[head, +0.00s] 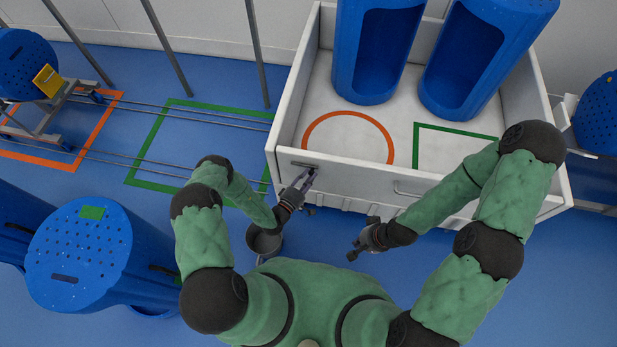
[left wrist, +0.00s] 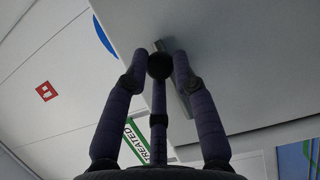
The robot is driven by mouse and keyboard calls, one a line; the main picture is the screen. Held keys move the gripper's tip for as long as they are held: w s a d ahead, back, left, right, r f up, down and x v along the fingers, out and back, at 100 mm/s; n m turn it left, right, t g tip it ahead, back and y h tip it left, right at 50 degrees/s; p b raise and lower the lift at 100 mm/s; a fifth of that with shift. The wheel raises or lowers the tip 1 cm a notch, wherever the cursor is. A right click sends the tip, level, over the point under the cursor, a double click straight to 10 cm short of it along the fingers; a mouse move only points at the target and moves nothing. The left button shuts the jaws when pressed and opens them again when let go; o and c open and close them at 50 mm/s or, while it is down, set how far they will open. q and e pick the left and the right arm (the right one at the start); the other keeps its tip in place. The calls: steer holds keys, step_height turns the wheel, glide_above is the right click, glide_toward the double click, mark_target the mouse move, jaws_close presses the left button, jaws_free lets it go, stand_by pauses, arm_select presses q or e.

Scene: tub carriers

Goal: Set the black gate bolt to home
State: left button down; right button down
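The gate bolt (head: 303,164) is a dark bar on the outer front wall of the white bin, near its left corner. My left gripper (head: 304,180) is at the bolt. In the left wrist view the fingers of my left gripper (left wrist: 160,62) close in around a round black knob (left wrist: 159,66), with a grey bar (left wrist: 187,95) of the bolt fitting behind. The fingers hide part of the bolt, so its exact position along its travel cannot be told. My right gripper (head: 366,240) is open and empty, in front of the bin and clear of it.
The white bin (head: 335,172) holds two blue tubs (head: 372,60) (head: 463,55) behind an orange circle (head: 322,120) and a green rectangle (head: 458,128). A blue perforated tub (head: 80,250) stands left; rails cross the floor.

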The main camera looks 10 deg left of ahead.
arm_select(q)
steer(key=a, duration=0.6)
steer(key=shift+a, duration=0.2)
steer(key=c, duration=1)
jaws_free()
steer(key=shift+a, duration=0.1)
steer(key=v, duration=1.2)
steer(key=shift+f, duration=0.1)
